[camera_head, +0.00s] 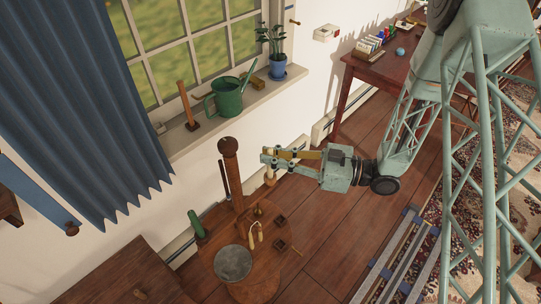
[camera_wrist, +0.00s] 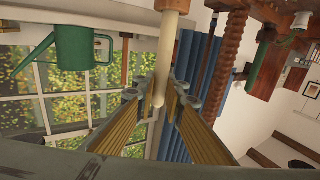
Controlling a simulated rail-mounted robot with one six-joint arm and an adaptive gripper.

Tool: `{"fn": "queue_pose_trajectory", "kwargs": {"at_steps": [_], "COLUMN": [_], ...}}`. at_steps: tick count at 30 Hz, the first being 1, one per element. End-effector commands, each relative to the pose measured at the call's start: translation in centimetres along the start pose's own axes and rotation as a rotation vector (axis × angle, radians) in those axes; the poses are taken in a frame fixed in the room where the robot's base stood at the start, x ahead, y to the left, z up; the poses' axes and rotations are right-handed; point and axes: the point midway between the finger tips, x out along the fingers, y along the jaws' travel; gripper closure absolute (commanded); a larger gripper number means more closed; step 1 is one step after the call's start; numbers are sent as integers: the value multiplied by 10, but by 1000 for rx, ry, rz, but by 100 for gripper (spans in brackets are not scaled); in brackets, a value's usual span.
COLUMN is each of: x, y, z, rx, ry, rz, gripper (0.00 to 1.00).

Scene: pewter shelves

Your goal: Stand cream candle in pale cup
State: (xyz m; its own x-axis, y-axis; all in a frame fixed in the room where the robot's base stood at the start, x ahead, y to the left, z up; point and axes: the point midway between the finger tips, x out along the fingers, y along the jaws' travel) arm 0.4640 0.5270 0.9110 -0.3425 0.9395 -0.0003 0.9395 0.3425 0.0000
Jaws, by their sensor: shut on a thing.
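My gripper (camera_head: 267,163) is shut on a cream candle (camera_head: 270,174). The gripper holds it above the round wooden table, right of the thick wooden post. In the wrist view the candle (camera_wrist: 166,58) is a long pale rod between the two fingertips (camera_wrist: 163,92), its upper picture end meeting a light brown part at the edge. I cannot make out a pale cup for certain. A small whitish thing (camera_wrist: 302,20) at the upper right of the wrist view may be it, but it is too small to tell.
The round table (camera_head: 262,287) bears a grey disc (camera_head: 233,263), the tall wooden post (camera_head: 230,165), a green-topped item (camera_head: 196,224) and small wooden boxes (camera_head: 281,219). A green watering can (camera_head: 228,98) and a potted plant (camera_head: 277,68) stand on the windowsill. A blue curtain (camera_head: 85,110) hangs left.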

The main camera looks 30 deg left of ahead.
Motion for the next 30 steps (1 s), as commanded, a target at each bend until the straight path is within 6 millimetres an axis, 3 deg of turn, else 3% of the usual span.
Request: {"fn": "queue_pose_trajectory", "kwargs": {"at_steps": [5, 6, 10, 30], "x": [0, 0, 0, -12], "y": [0, 0, 0, 0], "z": [0, 0, 0, 0], "rx": [0, 0, 0, 0], "ry": [0, 0, 0, 0], "rz": [0, 0, 0, 0], "gripper": [100, 86, 74, 74]}}
